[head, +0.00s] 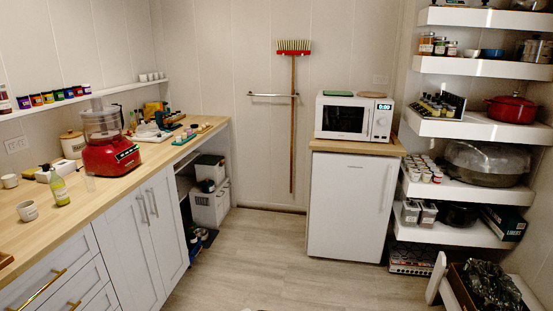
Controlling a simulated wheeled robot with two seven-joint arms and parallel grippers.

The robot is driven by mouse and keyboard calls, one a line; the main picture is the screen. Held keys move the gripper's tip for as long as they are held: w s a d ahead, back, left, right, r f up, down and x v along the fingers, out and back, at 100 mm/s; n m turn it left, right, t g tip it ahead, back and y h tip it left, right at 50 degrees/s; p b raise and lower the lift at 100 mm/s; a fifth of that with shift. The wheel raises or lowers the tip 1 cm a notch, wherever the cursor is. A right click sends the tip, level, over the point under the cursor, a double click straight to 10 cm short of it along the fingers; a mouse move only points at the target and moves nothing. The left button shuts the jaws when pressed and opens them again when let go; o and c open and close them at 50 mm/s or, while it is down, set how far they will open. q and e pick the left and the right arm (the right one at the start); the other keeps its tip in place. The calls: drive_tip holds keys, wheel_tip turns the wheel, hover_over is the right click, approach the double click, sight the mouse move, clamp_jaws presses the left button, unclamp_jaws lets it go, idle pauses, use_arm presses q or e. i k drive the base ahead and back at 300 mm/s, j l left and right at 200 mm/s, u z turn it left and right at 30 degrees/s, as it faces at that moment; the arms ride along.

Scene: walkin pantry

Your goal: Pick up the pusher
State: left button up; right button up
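I cannot tell for certain which thing is the pusher. A small clear, upright piece (89,182) stands on the left wooden counter, in front of the red food processor (110,152), and it may be the pusher. The food processor has a red base and a clear bowl. Neither of my grippers is in view.
The left counter (150,168) also holds a bottle (60,187), a white mug (27,210) and a canister (73,145). A microwave (353,117) sits above a white fridge (350,205). Loaded shelves line the right wall. The middle floor (270,265) is clear.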

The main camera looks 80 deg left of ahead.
sight(90, 183)
drive_tip(key=l+u, duration=0.1)
drive_tip(key=u, duration=3.85)
drive_tip(key=i+j, duration=0.05)
drive_tip(key=j, duration=0.05)
